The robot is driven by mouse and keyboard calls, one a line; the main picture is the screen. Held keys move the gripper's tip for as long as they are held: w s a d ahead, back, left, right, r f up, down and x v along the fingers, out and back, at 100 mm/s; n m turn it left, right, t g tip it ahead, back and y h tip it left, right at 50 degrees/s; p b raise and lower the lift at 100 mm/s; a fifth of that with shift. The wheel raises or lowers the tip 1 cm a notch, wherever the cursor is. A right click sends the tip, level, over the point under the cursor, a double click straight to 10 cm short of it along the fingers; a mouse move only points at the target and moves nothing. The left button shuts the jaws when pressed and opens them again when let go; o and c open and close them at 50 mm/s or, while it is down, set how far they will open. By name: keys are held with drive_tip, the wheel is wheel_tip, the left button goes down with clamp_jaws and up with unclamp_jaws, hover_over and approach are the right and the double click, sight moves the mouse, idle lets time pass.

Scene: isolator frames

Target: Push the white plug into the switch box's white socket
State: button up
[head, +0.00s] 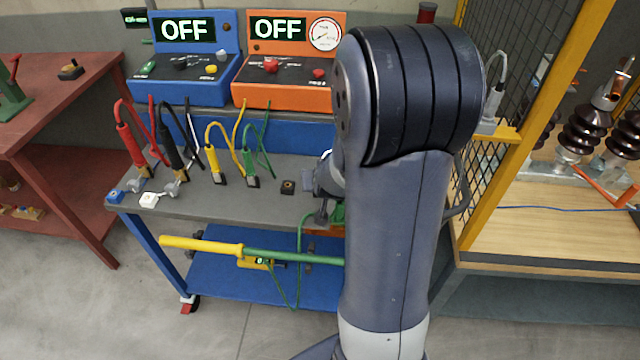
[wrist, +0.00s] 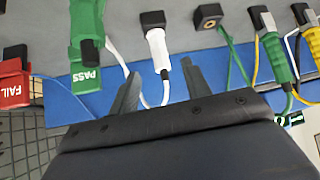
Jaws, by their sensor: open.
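The white plug (wrist: 156,47) shows in the wrist view, its black end at a black block and a white cable running from it toward me. My gripper (wrist: 160,70) is open, with one finger on each side of the plug's cable end; I cannot tell whether they touch it. In the head view my arm hides the plug and most of the gripper. A blue box (head: 188,92) with an OFF display stands at the back of the trolley, with a small pale knob or socket on its panel. I cannot tell which box holds the white socket.
An orange box (head: 268,95) with a gauge stands beside the blue one. Red, black, yellow and green plugs with cables stand on the grey trolley top (head: 200,205). An empty black block (wrist: 207,15) sits beside the white plug. A yellow mesh frame (head: 530,120) is at right.

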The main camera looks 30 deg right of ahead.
drive_tip(key=shift+w+r+x, duration=0.1)
drive_tip(key=shift+r+x, duration=0.05)
drive_tip(key=shift+x, duration=1.55)
drive_tip(key=shift+w+r+x, duration=0.1)
drive_tip(key=shift+w+x, duration=0.05)
drive_tip(key=shift+x, duration=1.5)
clamp_jaws()
